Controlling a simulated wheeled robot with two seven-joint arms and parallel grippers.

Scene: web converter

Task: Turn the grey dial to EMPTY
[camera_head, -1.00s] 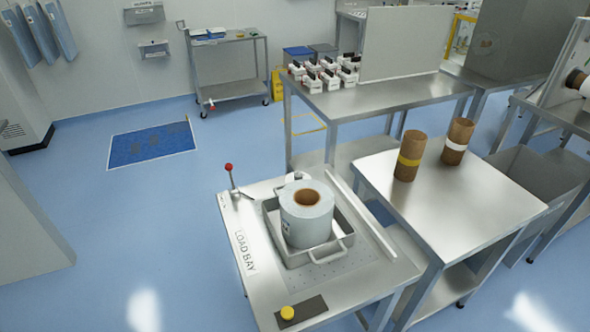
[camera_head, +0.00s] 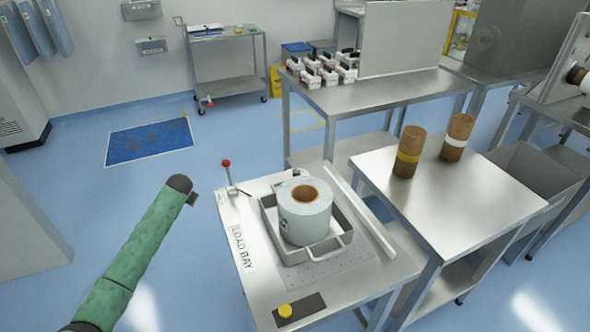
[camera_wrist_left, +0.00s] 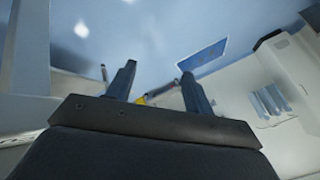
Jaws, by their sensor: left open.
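I cannot make out a grey dial in either view. The load bay table (camera_head: 262,291) stands in the lower middle of the head view, with a "LOAD BAY" label. On it, a white roll (camera_head: 304,221) with a brown core sits in a metal tray (camera_head: 343,241). A red-knobbed lever (camera_head: 228,173) stands at its far left corner. My left arm, in a green sleeve, reaches up left of this table, apart from it. My left gripper (camera_wrist_left: 158,70) shows in the left wrist view, its two fingers apart and nothing held between them. My right gripper is out of view.
A yellow button (camera_head: 285,311) on a dark plate is at the load bay table's near edge. A steel table (camera_head: 470,200) with two brown cores stands to the right. A blue floor mat (camera_head: 150,142) lies far left. Open floor surrounds my left arm.

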